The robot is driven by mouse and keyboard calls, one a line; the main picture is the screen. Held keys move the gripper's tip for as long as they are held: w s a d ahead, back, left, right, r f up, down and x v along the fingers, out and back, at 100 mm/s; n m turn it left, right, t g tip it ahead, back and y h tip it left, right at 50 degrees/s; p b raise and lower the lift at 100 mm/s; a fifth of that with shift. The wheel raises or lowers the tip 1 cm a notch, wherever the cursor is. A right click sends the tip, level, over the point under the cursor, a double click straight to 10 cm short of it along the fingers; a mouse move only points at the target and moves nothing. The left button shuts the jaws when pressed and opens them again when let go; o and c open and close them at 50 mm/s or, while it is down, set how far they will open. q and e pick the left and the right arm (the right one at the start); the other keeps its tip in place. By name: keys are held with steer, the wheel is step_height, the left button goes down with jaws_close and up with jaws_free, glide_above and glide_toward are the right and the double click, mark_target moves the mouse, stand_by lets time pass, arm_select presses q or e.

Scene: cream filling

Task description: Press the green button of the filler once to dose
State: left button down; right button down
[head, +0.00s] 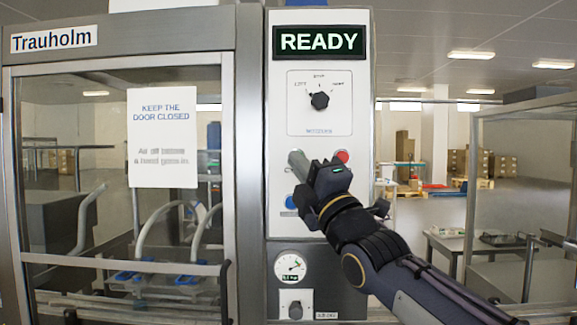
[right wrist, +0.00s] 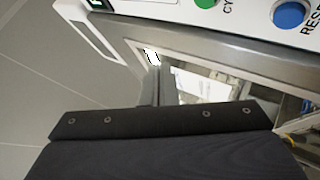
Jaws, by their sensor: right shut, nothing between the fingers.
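The filler's control panel (head: 277,150) faces me with a lit READY display (head: 319,42). In the right wrist view the green button (right wrist: 205,3) shows at the top edge, beside lettering that begins "CY". In the head view the green button is hidden behind my right gripper. My right gripper (head: 298,163) is shut and empty, in front of the panel's button area. I cannot tell from these frames whether its tip touches the panel. My left gripper is not in view.
A red button (head: 342,156) and a blue button (head: 290,202) are close to the gripper; the blue one, labelled RESE, also shows in the right wrist view (right wrist: 289,14). A selector knob (head: 319,100) is above, a gauge (head: 290,267) below. A glazed door (head: 60,200) stands at left.

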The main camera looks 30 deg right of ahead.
steer(key=w+d+p, duration=0.4)
steer(key=w+p, duration=0.1)
steer(key=w, duration=0.2)
steer(key=shift+w+d, duration=0.25)
steer(key=shift+d, duration=0.1)
stand_by(2.1)
steer(key=shift+w+d, duration=0.2)
steer(key=shift+w, duration=0.15)
